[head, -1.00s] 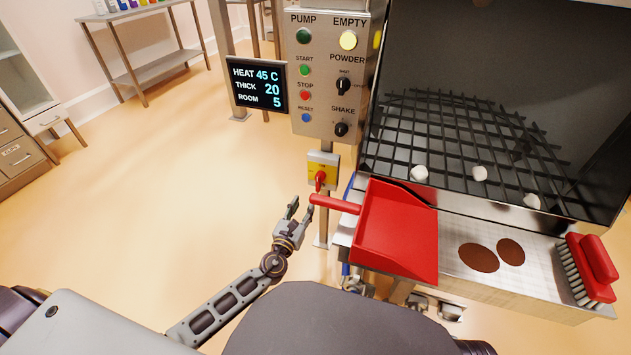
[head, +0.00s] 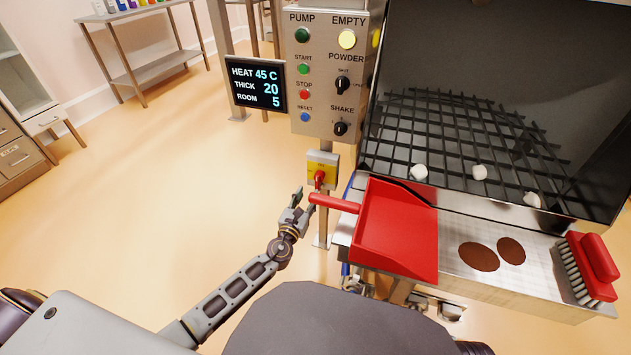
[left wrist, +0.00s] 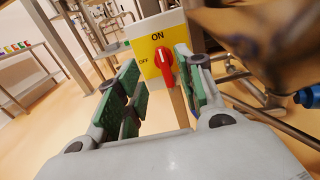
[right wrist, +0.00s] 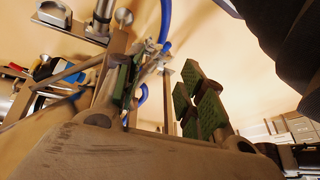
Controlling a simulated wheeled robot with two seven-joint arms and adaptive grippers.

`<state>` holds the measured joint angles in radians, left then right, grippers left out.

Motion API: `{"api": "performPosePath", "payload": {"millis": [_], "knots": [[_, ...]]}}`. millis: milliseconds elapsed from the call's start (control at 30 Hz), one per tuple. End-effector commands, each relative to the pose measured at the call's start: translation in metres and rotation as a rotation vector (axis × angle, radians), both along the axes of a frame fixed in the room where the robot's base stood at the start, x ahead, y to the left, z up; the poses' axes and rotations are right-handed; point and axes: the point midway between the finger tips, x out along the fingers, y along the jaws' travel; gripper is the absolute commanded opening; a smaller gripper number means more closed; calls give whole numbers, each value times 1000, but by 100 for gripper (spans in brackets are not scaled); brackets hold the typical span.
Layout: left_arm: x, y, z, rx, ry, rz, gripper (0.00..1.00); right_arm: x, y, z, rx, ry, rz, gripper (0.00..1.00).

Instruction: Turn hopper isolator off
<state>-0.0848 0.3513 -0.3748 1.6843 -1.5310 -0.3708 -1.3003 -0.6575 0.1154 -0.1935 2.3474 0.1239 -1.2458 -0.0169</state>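The hopper isolator is a yellow plate (head: 323,162) with a red rotary handle (head: 319,179), on a post below the control panel. In the left wrist view the isolator plate (left wrist: 146,52) reads ON at the top and OFF at the left. Its red handle (left wrist: 165,68) stands nearly upright, with its white mark towards ON. My left gripper (head: 306,201) is open, just below the isolator in the head view. Its fingers (left wrist: 160,95) frame the handle from both sides; contact cannot be told. My right gripper (right wrist: 165,90) is open and empty, seen only in its wrist view.
A red dustpan (head: 397,232) lies on the hopper ledge, its handle (head: 334,203) jutting left close to my left gripper. A red brush (head: 592,266) lies at the ledge's right end. The control panel (head: 331,75) and display (head: 257,88) are above. Floor at left is clear.

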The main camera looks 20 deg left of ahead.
Motion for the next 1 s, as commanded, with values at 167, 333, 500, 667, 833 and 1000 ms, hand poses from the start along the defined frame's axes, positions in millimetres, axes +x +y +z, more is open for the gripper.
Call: {"api": "performPosePath", "payload": {"millis": [167, 333, 500, 667, 833, 1000], "knots": [[18, -1, 0, -3, -1, 1, 38, -2, 1, -7, 7, 0, -1, 40], [33, -1, 0, 0, -1, 0, 38, -6, 3, -18, 17, 5, -4, 40], [49, -2, 0, -2, -1, 0, 38, -5, 5, -22, 26, -3, -6, 40], [63, -2, 0, -1, -1, 1, 38, -1, 7, -24, 35, -22, -9, 40], [78, -3, 0, -2, -1, 0, 38, 1, 8, -31, 44, -35, -11, 40], [88, -3, 0, -1, -1, 1, 38, 2, 10, -39, 54, -40, -15, 40]]}}
